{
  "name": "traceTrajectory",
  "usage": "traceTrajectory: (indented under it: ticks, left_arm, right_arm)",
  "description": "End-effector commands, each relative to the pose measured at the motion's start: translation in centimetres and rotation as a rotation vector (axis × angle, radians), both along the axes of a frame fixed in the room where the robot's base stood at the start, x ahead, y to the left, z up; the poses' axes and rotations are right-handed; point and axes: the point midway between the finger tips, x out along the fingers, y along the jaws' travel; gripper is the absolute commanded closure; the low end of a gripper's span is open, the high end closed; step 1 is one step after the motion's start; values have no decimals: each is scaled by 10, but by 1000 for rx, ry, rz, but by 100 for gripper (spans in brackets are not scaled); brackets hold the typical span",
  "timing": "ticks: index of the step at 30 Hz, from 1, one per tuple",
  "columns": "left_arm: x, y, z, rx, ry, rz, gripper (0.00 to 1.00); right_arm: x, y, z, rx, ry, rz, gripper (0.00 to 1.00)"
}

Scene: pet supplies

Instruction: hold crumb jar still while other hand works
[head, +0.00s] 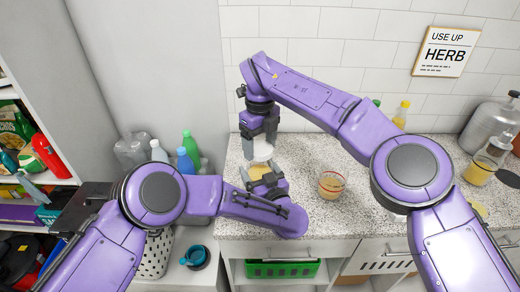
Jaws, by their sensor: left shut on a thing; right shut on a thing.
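The crumb jar (258,172), with tan contents showing, stands at the front left of the speckled counter. My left gripper (262,177) is shut on the jar, with a finger at each side. My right gripper (260,144) points down from above and is shut on a whitish round thing (262,151), which looks like the jar's lid. This sits directly above the jar. I cannot tell whether the two touch. My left gripper hides the jar's lower part.
A glass (331,184) with tan contents stands right of the jar on the counter (305,150). My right arm spans above it. Several bottles (190,146) stand at left below the counter. A metal canister (487,126) and another jar (482,170) are at far right.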

Motion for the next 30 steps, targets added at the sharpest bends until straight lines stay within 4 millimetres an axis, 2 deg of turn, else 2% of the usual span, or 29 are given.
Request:
traceTrajectory:
  ticks: [4, 11, 12, 19, 22, 28, 30]
  left_arm:
    - [0, 0, -1, 1, 1, 0, 99]
    - [0, 0, -1, 1, 1, 0, 99]
    - [0, 0, -1, 1, 1, 0, 1]
    - [-1, -1, 0, 1, 1, -1, 0]
    - [-10, -6, 2, 2, 2, -5, 0]
    - [-54, -25, 5, 5, 2, -7, 0]
    - [-70, -31, 1, 2, 2, -5, 0]
  right_arm:
    - [0, 0, 18, -1, -2, 0, 62]
    - [0, 0, 21, -1, -1, 0, 62]
    - [0, 0, 21, -1, -1, 0, 62]
    - [0, 0, 21, -1, -1, 0, 62]
    - [0, 0, 28, -1, -1, 0, 62]
    - [0, 0, 49, -1, -1, 0, 62]
    - [0, 0, 46, 0, 0, 0, 62]
